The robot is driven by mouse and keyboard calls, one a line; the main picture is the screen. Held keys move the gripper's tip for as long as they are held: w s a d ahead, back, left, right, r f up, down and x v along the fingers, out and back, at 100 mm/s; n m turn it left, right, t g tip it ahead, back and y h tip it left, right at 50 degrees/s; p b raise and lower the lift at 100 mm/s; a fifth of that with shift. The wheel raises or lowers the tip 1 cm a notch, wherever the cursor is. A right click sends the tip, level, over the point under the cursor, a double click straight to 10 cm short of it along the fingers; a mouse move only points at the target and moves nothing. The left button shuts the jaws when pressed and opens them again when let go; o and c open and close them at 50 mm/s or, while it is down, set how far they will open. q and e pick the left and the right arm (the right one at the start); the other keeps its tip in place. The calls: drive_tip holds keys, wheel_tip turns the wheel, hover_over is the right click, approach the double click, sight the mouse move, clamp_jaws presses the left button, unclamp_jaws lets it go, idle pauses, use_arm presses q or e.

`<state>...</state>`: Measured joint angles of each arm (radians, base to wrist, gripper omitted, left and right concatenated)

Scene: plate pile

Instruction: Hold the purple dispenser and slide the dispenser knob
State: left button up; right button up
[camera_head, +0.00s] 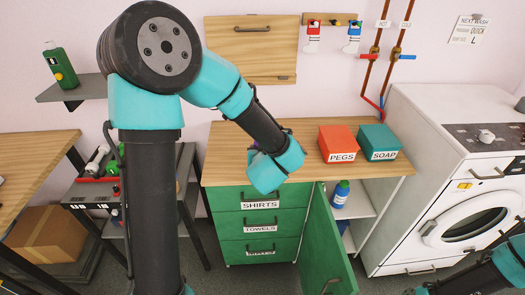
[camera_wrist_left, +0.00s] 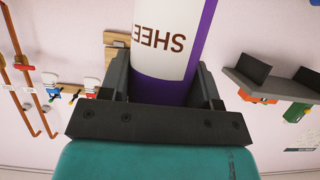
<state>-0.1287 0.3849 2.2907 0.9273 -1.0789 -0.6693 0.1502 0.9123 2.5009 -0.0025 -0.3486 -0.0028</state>
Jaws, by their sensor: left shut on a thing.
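The purple dispenser (camera_wrist_left: 203,45) fills the middle of the left wrist view, with a white label whose visible letters read "SHEE" upside down. My left gripper (camera_wrist_left: 163,85) is shut on it, one dark finger on each side. In the head view only a small purple patch (camera_head: 253,147) shows beside my left wrist, above the counter; the wrist hides the rest. I cannot make out the knob in either view. My right arm is at the bottom right of the head view, and its gripper (camera_head: 425,290) is only partly seen at the frame edge.
Red PEGS (camera_head: 338,143) and green SOAP (camera_head: 377,142) boxes stand on the wooden counter (camera_head: 225,168). A green cabinet door (camera_head: 325,245) hangs open below. A washing machine (camera_head: 440,190) stands right. A green bottle (camera_head: 58,65) sits on the left wall shelf.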

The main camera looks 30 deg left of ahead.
use_arm(q)
drive_tip(key=w+a+f, duration=0.2)
drive_tip(key=w+a, duration=0.6)
drive_tip(key=w, duration=0.5)
drive_tip(key=shift+w+a, duration=0.2)
drive_tip(key=shift+w, duration=0.15)
drive_tip(key=shift+f, duration=1.3)
drive_tip(key=shift+f, duration=0.2)
drive_tip(key=o, duration=1.2)
drive_tip(key=shift+s, duration=0.1)
